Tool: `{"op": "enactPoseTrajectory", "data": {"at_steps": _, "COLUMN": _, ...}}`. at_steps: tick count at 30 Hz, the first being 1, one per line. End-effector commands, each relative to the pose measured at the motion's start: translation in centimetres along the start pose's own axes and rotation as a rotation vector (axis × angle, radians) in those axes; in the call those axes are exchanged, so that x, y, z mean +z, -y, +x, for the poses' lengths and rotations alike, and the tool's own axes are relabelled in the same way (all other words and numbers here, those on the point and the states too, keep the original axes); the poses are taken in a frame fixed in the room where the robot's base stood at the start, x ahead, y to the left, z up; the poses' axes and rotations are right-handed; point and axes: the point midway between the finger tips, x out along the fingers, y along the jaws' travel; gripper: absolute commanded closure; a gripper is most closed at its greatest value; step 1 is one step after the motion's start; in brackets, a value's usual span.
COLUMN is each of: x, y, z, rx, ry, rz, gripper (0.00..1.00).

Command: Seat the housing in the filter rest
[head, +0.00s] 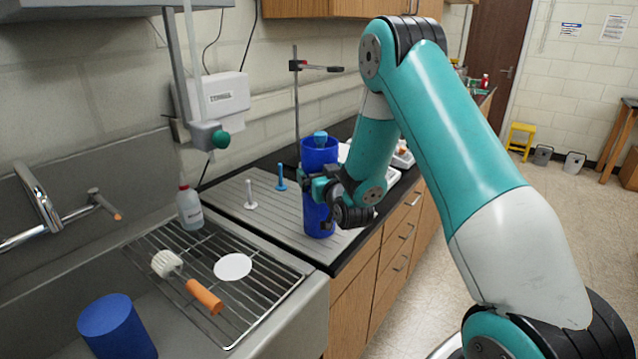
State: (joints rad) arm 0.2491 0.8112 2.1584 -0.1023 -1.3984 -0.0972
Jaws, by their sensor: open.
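A tall dark blue cylinder (319,222) stands upright on the grey grooved drainboard (262,228). A lighter blue knob-like piece (320,138) shows at its open-looking top. I cannot tell from this view which of these is the housing and which is the filter rest. My gripper (318,188) is open at the cylinder's middle height, in front of or around it. The gripper and wrist cover part of the cylinder, and contact cannot be made out. Another blue cylinder (118,328) stands at the sink's front left.
A white peg (250,196) and a blue peg (281,178) stand on the drainboard. A bottle (189,208) and a clamp stand (297,100) are behind.

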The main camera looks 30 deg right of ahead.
Motion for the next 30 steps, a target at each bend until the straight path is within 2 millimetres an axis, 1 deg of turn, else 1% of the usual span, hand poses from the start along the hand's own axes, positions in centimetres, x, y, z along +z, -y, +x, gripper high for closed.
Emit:
{"op": "enactPoseTrajectory", "data": {"at_steps": 8, "x": 0.1, "y": 0.1, "z": 0.2, "rx": -0.002, "ry": 0.000, "rz": 0.000, "gripper": 0.00}}
{"op": "enactPoseTrajectory", "data": {"at_steps": 11, "x": 0.1, "y": 0.1, "z": 0.2, "rx": -0.002, "ry": 0.000, "rz": 0.000, "gripper": 0.21}}
{"op": "enactPoseTrajectory", "data": {"at_steps": 12, "x": 0.1, "y": 0.1, "z": 0.2, "rx": -0.002, "ry": 0.001, "rz": 0.000, "gripper": 0.30}}
{"op": "enactPoseTrajectory", "data": {"at_steps": 14, "x": 0.1, "y": 0.1, "z": 0.2, "rx": -0.002, "ry": 0.001, "rz": 0.000, "gripper": 0.44}}
{"op": "enactPoseTrajectory", "data": {"at_steps": 15, "x": 0.1, "y": 0.1, "z": 0.2, "rx": -0.002, "ry": 0.001, "rz": 0.000, "gripper": 0.53}}
{"op": "enactPoseTrajectory", "data": {"at_steps": 18, "x": 0.0, "y": 0.1, "z": 0.2, "rx": -0.002, "ry": -0.003, "rz": 0.000, "gripper": 0.75}}
{"op": "enactPoseTrajectory", "data": {"at_steps": 26, "x": -0.2, "y": 0.1, "z": 0.2, "rx": -0.002, "ry": -0.003, "rz": 0.000, "gripper": 0.75}}
{"op": "enactPoseTrajectory", "data": {"at_steps": 30, "x": -1.0, "y": 0.1, "z": 0.2, "rx": -0.002, "ry": -0.004, "rz": 0.000, "gripper": 0.75}}
